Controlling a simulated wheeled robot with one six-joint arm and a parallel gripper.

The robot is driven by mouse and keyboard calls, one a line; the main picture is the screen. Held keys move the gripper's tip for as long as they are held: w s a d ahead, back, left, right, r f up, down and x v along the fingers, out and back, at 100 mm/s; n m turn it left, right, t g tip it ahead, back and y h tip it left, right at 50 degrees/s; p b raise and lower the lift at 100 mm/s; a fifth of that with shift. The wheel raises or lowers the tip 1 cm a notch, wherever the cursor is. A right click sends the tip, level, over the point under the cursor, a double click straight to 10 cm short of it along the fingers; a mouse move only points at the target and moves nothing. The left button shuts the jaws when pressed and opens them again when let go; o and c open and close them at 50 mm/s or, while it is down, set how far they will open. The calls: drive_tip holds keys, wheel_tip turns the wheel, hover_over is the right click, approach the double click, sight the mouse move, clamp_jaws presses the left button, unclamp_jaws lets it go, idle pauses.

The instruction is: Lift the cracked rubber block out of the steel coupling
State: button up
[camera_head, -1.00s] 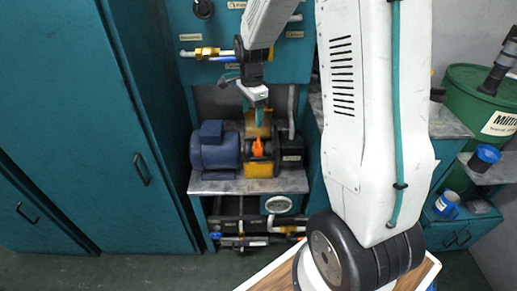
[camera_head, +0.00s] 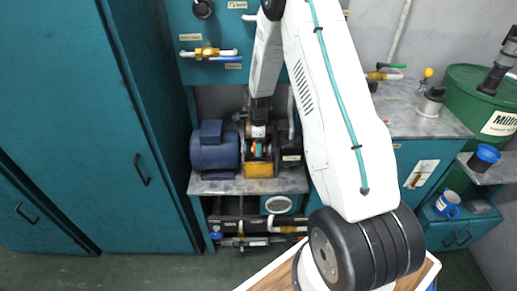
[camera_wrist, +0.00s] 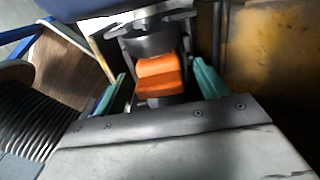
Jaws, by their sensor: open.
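The orange rubber block (camera_wrist: 160,78) sits in the dark steel coupling (camera_wrist: 152,42) in the wrist view. A dark line divides its visible face into two parts. My gripper (camera_wrist: 161,72) is open, with one teal finger on each side of the block. I cannot tell whether either finger touches it. In the head view my gripper (camera_head: 258,147) is down at the coupling, between the blue motor and the black unit. There it hides most of the block and coupling.
The blue motor (camera_head: 213,149) stands left of the coupling on the grey bench (camera_head: 215,187). A yellow plate (camera_wrist: 272,60) rises close on the right in the wrist view. Brass pipework (camera_head: 208,52) is on the teal panel above. The bench's front left is clear.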

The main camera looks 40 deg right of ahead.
drive_tip(key=shift+f, duration=0.45)
drive_tip(key=shift+c, duration=0.3)
drive_tip(key=c, duration=1.1)
drive_tip(key=shift+o, duration=0.2)
drive_tip(key=shift+r, duration=0.1)
